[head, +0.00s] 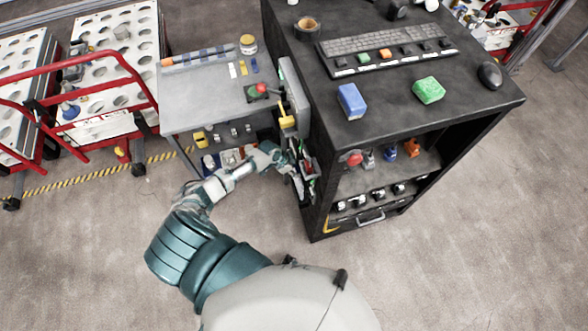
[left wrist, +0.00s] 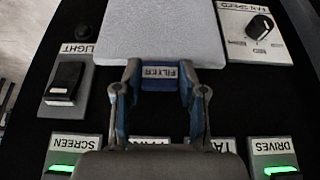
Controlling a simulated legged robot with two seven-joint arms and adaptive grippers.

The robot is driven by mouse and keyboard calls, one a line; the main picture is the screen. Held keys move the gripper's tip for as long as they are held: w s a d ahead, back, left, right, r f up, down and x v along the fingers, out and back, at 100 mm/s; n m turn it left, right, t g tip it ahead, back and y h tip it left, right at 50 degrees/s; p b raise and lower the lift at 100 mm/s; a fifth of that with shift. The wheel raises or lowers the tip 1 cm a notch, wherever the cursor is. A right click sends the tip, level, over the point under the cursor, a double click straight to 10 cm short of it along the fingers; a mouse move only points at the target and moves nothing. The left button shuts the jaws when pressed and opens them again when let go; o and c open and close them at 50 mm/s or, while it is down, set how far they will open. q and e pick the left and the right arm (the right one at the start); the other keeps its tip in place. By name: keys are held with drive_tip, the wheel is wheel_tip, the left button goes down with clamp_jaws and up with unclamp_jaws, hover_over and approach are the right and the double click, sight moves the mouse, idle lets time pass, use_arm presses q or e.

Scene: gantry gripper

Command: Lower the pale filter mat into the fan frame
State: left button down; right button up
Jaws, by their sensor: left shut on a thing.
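The pale filter mat (left wrist: 160,30) shows at the top middle of the left wrist view, flat and light grey, its far edge cut off by the picture. A dark tab (left wrist: 160,71) labelled FILTER is at its near edge. My left gripper (left wrist: 157,80) is shut on the mat at this tab, with one blue-lined finger on each side. In the head view my left gripper (head: 297,178) is beside the left side of the black cabinet, small and partly lost in clutter. I cannot make out the fan frame or whether the mat touches it. My right gripper is not in view.
Around the mat, the dark panel carries a LIGHT switch (left wrist: 67,82), a FAN SPEED knob (left wrist: 260,25) and green-lit SCREEN (left wrist: 62,170) and DRIVES (left wrist: 281,171) switches. The black cabinet (head: 440,120) and a grey table (head: 205,100) flank my arm. Open floor lies in front.

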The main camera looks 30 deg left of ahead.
use_arm(q)
drive_tip(key=shift+f+b, duration=2)
drive_tip(key=shift+f, duration=0.65)
drive_tip(key=c, duration=0.6)
unclamp_jaws()
drive_tip(key=shift+r, duration=0.1)
drive_tip(key=v, duration=1.1)
drive_tip(key=shift+s+a+r, duration=0.1)
drive_tip(key=shift+a+r, duration=0.05)
drive_tip(key=shift+r, duration=0.2)
